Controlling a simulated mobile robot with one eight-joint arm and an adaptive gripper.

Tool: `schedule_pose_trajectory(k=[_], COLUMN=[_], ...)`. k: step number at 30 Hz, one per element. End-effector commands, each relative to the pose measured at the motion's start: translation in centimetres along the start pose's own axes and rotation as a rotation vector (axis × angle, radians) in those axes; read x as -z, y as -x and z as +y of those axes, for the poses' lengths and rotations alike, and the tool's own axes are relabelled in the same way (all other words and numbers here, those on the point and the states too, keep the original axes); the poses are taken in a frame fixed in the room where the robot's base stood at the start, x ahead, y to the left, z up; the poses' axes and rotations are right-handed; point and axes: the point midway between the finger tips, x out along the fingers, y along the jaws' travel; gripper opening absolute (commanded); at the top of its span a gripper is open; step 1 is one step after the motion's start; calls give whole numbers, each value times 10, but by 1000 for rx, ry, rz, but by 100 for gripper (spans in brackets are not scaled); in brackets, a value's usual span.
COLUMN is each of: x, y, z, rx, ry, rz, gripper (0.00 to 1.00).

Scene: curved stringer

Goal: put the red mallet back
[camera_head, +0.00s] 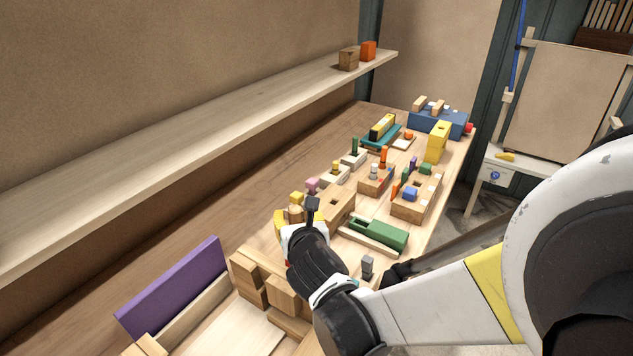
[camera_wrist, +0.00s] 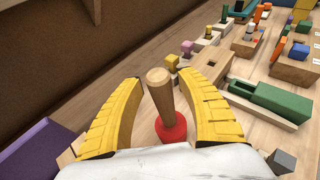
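The red mallet has a light wooden handle and a red head (camera_wrist: 172,127). In the wrist view it stands between my two yellow fingers, handle up and slightly tilted, head low. My gripper (camera_wrist: 158,78) is open around the handle, with a gap showing on both sides. In the head view my gripper (camera_head: 297,218) is over the workbench, and my own wrist hides most of the mallet. A wooden block with a dark opening (camera_wrist: 205,72) stands just beyond the right finger; it also shows in the head view (camera_head: 338,208).
A green block in a wooden tray (camera_head: 378,234) lies right of my gripper. A small grey block (camera_head: 367,266) is nearer. A purple board (camera_head: 172,287) stands at left. Several coloured blocks fill the bench beyond. A long shelf (camera_head: 200,150) runs above the bench's left side.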

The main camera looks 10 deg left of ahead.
Motion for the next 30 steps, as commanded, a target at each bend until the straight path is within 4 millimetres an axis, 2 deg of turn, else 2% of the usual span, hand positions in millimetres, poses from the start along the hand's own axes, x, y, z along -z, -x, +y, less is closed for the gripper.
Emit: schedule_pose_trajectory(k=[5, 7, 18, 25, 28, 30], x=[-3, -4, -5, -4, -4, -5], y=[1, 8, 88, 117, 122, 126], z=[0, 0, 0, 0, -14, -39], rx=[0, -1, -2, 0, 27, 74], ry=[0, 0, 1, -4, -94, -270], rz=[0, 0, 0, 1, 16, 39], gripper=[45, 45, 45, 45, 45, 45])
